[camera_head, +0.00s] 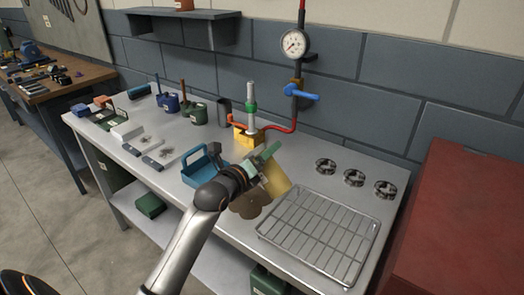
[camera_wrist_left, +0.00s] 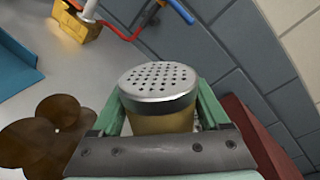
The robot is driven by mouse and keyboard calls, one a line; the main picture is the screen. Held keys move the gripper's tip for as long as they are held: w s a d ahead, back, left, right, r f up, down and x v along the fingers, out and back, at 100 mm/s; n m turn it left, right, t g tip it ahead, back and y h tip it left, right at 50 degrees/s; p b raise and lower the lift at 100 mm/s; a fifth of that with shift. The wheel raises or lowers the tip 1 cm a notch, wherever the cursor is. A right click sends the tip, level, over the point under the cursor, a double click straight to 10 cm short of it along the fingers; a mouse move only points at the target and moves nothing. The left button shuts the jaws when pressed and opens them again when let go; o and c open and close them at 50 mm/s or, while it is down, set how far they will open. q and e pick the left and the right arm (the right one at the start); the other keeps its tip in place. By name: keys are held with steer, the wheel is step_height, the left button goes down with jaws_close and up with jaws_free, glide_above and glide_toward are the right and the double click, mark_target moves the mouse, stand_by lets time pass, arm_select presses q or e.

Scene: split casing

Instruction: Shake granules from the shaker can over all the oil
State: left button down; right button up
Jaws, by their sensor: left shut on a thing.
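My left gripper (camera_head: 268,166) has green fingers and is shut around the shaker can (camera_head: 277,181), which has a yellow body. In the left wrist view the can's silver lid (camera_wrist_left: 158,80) with several holes shows between the fingers (camera_wrist_left: 160,110). The can looks tilted in the head view and is held beside and above the oil. The oil (camera_head: 246,205) is a brown patch of joined round blobs on the grey bench; it also shows in the left wrist view (camera_wrist_left: 42,130), with one small pale spot on it. The arm and can hide part of it. My right gripper is not in view.
A wire rack (camera_head: 320,235) lies right of the oil. A blue open tray (camera_head: 203,165) stands left of it. Behind are a yellow block (camera_head: 247,137) with a valve post, red pipe and gauge (camera_head: 295,44). Several metal rings (camera_head: 354,177) sit at right, near a red cabinet (camera_head: 460,220).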

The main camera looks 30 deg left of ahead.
arm_select(q)
steer(key=f+n, duration=0.1)
steer(key=f+n+b, duration=0.1)
steer(key=shift+d+f+n+h, duration=0.3)
steer(key=shift+d+f+n, duration=0.1)
step_height(320, 180, down, 4)
steer(key=n, duration=0.2)
steer(key=n+h+b, duration=0.1)
steer(key=n, duration=0.1)
steer(key=shift+r, duration=0.25)
steer(key=f+n, duration=0.1)
steer(key=f+n+h+b, duration=0.1)
steer(key=n, duration=0.1)
steer(key=shift+d+g, duration=0.2)
steer(key=shift+g, duration=0.1)
steer(key=shift+s, duration=0.1)
